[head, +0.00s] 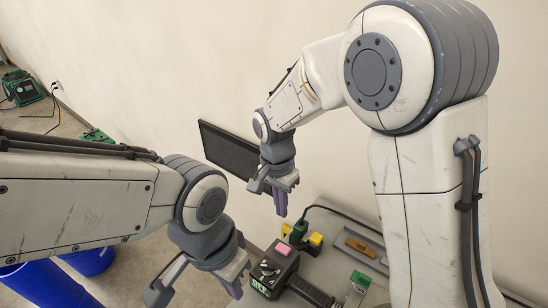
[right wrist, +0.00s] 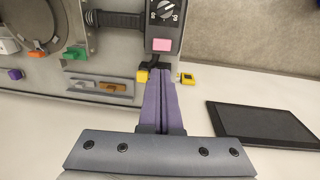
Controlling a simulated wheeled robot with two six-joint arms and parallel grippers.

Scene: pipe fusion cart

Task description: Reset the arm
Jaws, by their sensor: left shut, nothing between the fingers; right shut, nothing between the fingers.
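My right gripper (head: 281,204) hangs in the air above the back of the grey cart, with its purple fingers pointing down. In the right wrist view its fingers (right wrist: 161,100) are together with nothing between them. My left gripper (head: 233,288) is low in the head view, left of the black control box, its purple fingers shut and empty. My left arm comes in level from the left edge. My right arm stands tall at the right, bent at the elbow, and hides part of the cart.
The control box (head: 266,274) with a pink button (head: 284,248) is on the grey cart (head: 325,262). Yellow and green connectors (head: 298,232) and an orange piece (head: 361,247) are near it. A dark flat screen (head: 228,150) is behind. Blue barrels (head: 45,285) stand lower left.

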